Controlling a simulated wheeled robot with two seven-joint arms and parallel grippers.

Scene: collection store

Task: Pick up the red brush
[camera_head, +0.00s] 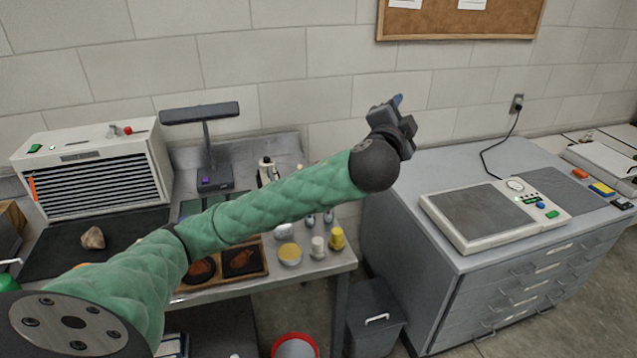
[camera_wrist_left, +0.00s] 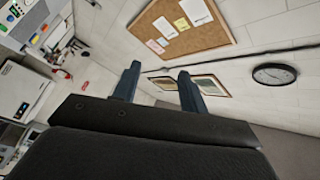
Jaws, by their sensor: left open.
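I cannot clearly make out a red brush in either view. A small red item (camera_head: 127,131) lies on top of the white louvred cabinet at the left, too small to identify. My left arm reaches across the workbench from the lower left. Its gripper (camera_head: 397,108) is raised in front of the wall, above the gap between workbench and grey drawer cabinet. In the left wrist view, the two fingers of the gripper (camera_wrist_left: 160,84) are apart with nothing between them. My arm hides part of the workbench. My right gripper is not in view.
The workbench (camera_head: 320,262) holds a desk lamp (camera_head: 205,140), a rock (camera_head: 93,238), a wooden tray (camera_head: 225,279) and small jars. The grey drawer cabinet (camera_head: 410,165) carries a flat white device (camera_head: 485,215). A dark bin (camera_head: 375,310) stands between them.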

